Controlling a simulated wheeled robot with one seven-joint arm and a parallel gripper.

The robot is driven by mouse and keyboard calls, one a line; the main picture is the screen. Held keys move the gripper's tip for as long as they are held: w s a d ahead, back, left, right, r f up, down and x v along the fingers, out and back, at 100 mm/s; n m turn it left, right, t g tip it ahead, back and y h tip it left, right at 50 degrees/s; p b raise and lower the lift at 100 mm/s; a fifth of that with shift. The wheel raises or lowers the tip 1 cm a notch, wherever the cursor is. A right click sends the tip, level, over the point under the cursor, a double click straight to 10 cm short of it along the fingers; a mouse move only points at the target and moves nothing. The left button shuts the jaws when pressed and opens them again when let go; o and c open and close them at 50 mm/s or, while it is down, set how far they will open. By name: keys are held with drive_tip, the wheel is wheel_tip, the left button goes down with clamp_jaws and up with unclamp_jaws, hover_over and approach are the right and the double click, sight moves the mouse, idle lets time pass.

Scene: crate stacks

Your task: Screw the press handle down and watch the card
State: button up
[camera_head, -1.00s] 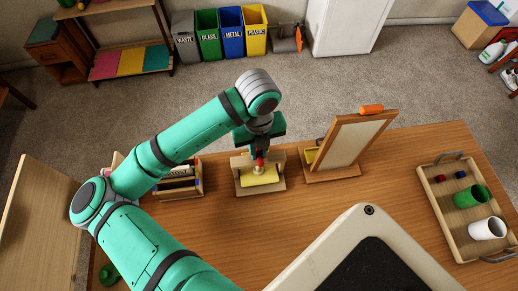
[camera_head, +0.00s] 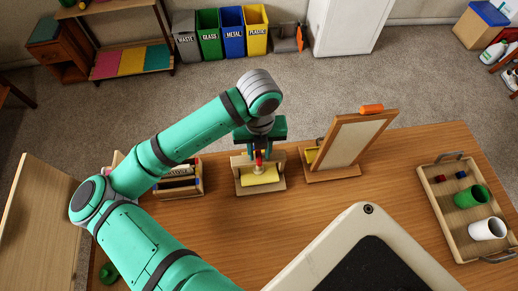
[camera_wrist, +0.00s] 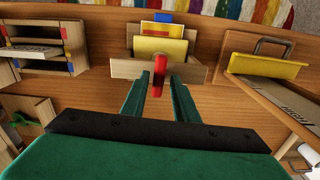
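The press (camera_head: 243,184) is a small wooden stand on the table, with a yellow piece (camera_head: 262,177) that may be the card. It also shows in the wrist view (camera_wrist: 118,69), where yellow, orange and blue pieces stand behind the handle. In the wrist view the red handle (camera_wrist: 160,72) stands between the green fingertips of my gripper (camera_wrist: 161,76). In the head view the fingers partly hide the handle.
A wooden rack (camera_head: 180,192) stands left of the press. A framed board (camera_head: 349,145) with an orange piece on top leans at the right. A tray (camera_head: 440,222) with green and white cups lies at the far right. Table in front of the press is clear.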

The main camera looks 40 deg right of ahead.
sight(259, 154)
drive_tip(key=shift+w+r, duration=0.1)
drive_tip(key=shift+w, duration=0.05)
wheel_tip(259, 154, up, 11)
idle(0.7)
drive_tip(key=shift+d, duration=0.1)
